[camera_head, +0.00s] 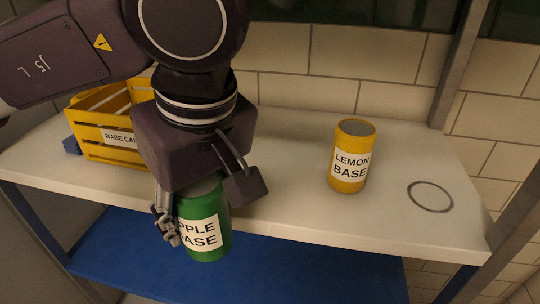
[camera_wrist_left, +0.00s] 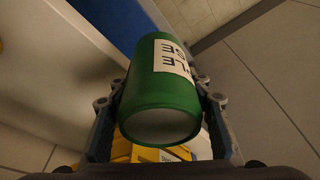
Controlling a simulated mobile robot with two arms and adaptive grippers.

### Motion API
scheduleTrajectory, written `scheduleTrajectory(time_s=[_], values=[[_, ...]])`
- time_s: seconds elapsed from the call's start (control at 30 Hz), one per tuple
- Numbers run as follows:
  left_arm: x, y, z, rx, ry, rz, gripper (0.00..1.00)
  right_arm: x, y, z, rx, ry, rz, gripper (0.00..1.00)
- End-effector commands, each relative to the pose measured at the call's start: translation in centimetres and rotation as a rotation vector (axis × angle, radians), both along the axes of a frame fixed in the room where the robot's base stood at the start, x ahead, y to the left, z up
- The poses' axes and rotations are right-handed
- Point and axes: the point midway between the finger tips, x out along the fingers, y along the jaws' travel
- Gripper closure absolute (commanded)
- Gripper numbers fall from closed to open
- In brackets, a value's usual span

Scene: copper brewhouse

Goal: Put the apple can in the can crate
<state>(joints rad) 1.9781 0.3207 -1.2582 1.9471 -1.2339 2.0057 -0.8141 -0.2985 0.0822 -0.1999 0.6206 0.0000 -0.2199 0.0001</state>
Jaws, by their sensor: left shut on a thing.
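The apple can is a green can (camera_head: 204,232) with a white label, its lettering partly covered. My left gripper (camera_head: 205,205) is shut on it from above and holds it near the front edge of the white table. In the left wrist view the green can (camera_wrist_left: 160,100) sits between the two fingers of the gripper (camera_wrist_left: 162,105). The can crate is a yellow slatted crate (camera_head: 103,134) labelled "BASE CAN", at the left of the table. My left arm hides its right part. Part of the yellow crate (camera_wrist_left: 125,150) also shows in the left wrist view, behind the can.
A yellow "LEMON BASE" can (camera_head: 351,156) stands upright on the white table (camera_head: 295,190), right of my gripper. A dark ring mark (camera_head: 430,196) lies on the table further right. A blue lower shelf (camera_head: 300,270) is below. A tiled wall closes the back.

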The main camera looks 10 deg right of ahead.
Motion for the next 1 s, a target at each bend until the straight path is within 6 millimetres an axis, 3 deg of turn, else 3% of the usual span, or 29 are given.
scheduleTrajectory(time_s=[0.17,0.6,0.87,1.0], values=[[1.1,-1.0,1.0,-0.002,0.003,0.034,0.88,0.0,0.0,1.0,0.0,0.001,0.0,0.6],[11.4,-4.2,1.1,0.001,0.001,0.033,0.88,-0.2,0.1,5.4,0.001,0.002,-0.001,0.6],[13.6,-4.9,0.9,-0.001,0.0,0.031,0.88,-0.2,0.1,6.3,0.002,0.002,-0.001,0.6],[15.8,-5.7,1.1,-0.002,0.001,0.032,0.88,-0.2,0.3,7.6,0.004,0.003,-0.002,0.6]])
